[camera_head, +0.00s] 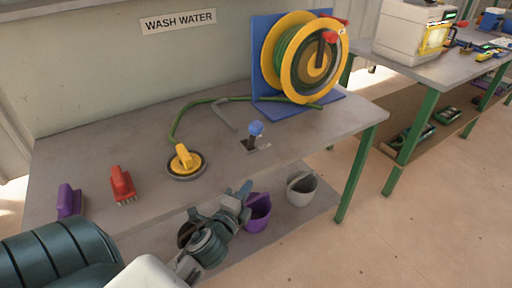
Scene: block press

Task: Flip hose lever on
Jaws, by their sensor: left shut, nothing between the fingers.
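The hose lever (253,136) stands on the grey table toward its front middle. It has a blue knob and a dark stem on a small base plate. It looks near upright with a slight lean to the right; its on and off marks are too small to read. A green hose (205,101) runs from the yellow hose reel (288,62) across the table to a yellow-handled round piece (184,161). My left gripper (243,188) is shut and empty at the table's front edge, below the lever in the picture and apart from it. My right gripper is out of view.
A red brush (122,184) and a purple brush (69,201) sit on the left of the table (310,131). A purple bucket (258,213) and a white bucket (301,189) stand on the lower shelf. Another table (437,71) stands right.

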